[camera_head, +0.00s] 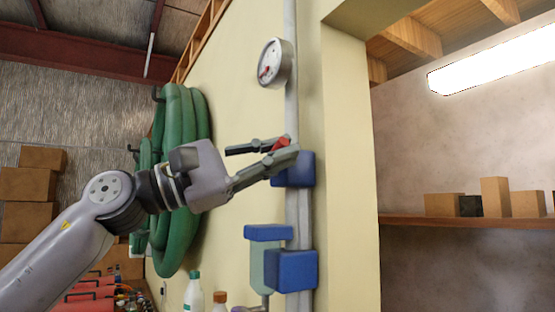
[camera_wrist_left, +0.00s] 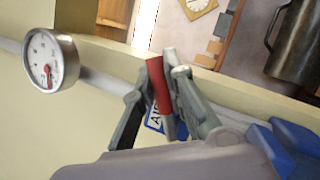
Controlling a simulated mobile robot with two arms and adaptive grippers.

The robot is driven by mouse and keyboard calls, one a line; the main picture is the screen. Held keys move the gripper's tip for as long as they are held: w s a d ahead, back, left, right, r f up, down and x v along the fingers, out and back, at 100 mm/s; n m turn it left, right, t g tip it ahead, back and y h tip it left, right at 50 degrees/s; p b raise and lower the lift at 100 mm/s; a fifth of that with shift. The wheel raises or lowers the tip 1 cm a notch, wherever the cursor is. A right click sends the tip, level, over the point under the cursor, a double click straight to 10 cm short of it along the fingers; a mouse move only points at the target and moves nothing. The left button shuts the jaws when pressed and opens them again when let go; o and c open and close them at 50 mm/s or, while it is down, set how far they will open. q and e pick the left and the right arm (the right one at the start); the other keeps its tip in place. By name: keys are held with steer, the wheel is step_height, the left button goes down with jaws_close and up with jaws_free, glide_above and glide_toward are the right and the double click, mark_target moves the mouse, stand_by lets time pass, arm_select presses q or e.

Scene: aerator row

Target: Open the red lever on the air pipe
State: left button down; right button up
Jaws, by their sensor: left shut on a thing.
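The red lever (camera_head: 281,144) sits at a blue valve block (camera_head: 306,170) on the grey vertical air pipe (camera_head: 291,110). My left gripper (camera_head: 277,147) reaches it from the left, with its fingers at the lever. In the left wrist view the red lever (camera_wrist_left: 160,88) stands between the two fingers of the left gripper (camera_wrist_left: 168,72), which is shut on it. A blue label with white letters (camera_wrist_left: 153,122), partly hidden, shows behind the fingers. The lever's base is hidden by the fingers in the head view. My right gripper is not in view.
A round gauge (camera_head: 274,63) is on the pipe above the lever. Blue fittings (camera_head: 292,270) sit lower on the pipe. A coiled green hose (camera_head: 176,240) hangs on the wall behind my left arm. Bottles (camera_head: 194,292) stand below. A shelf (camera_head: 440,220) with boxes is at the right.

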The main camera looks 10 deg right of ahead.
arm_select(q)
steer(key=shift+f, duration=0.1)
steer(key=c, duration=1.6)
jaws_free()
steer(key=w+v, duration=0.1)
steer(key=v, duration=1.1)
steer(key=shift+s, duration=0.45)
